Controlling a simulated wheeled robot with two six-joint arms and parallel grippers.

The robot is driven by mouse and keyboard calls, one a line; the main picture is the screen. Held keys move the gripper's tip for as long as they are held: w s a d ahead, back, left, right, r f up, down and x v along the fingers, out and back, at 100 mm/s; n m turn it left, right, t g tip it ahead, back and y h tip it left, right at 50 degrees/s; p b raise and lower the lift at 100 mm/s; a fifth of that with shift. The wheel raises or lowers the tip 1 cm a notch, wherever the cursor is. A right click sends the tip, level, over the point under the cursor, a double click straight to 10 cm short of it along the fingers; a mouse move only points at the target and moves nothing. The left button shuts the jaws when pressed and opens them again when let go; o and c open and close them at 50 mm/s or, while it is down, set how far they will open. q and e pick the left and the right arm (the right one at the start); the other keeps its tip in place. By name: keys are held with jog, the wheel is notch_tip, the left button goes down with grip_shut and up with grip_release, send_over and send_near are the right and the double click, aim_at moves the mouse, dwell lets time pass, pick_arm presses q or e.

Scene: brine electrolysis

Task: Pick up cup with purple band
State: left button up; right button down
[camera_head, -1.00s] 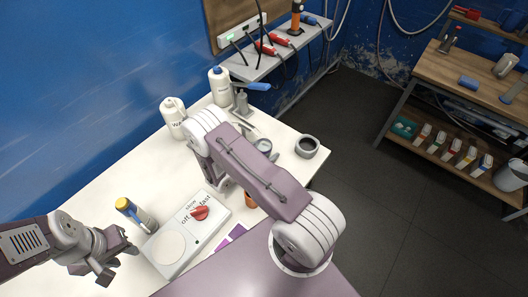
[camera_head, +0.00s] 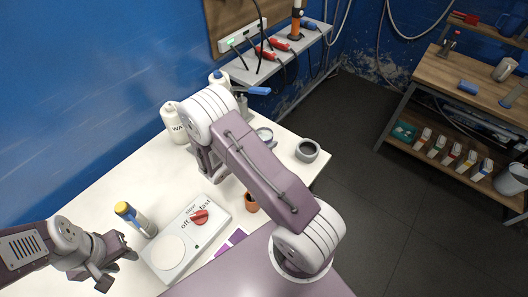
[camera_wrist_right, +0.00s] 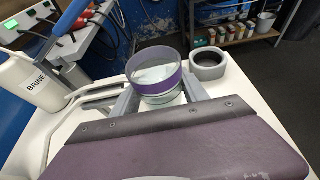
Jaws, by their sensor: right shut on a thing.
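The cup with the purple band (camera_wrist_right: 157,80) is a clear, round glass vessel in the right wrist view. It sits between the two grey fingers of my right gripper (camera_wrist_right: 160,97), which is shut on it. In the head view, part of the cup (camera_head: 264,134) shows just behind my right arm, near the back of the white table. My right arm hides most of that gripper there, and I cannot tell whether the cup is clear of the table. My left gripper (camera_head: 118,263) is open and empty at the lower left, beside the hotplate.
A grey ring-shaped holder (camera_head: 307,150) stands right of the cup. A white hotplate stirrer (camera_head: 180,245) with a red knob, a yellow-capped bottle (camera_head: 135,218) and an orange-brown small pot (camera_head: 251,203) stand on the white table. White bottles (camera_head: 174,122) stand by the blue wall.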

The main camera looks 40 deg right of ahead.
notch_tip(320, 180, up, 10)
jog(key=shift+f, duration=0.25)
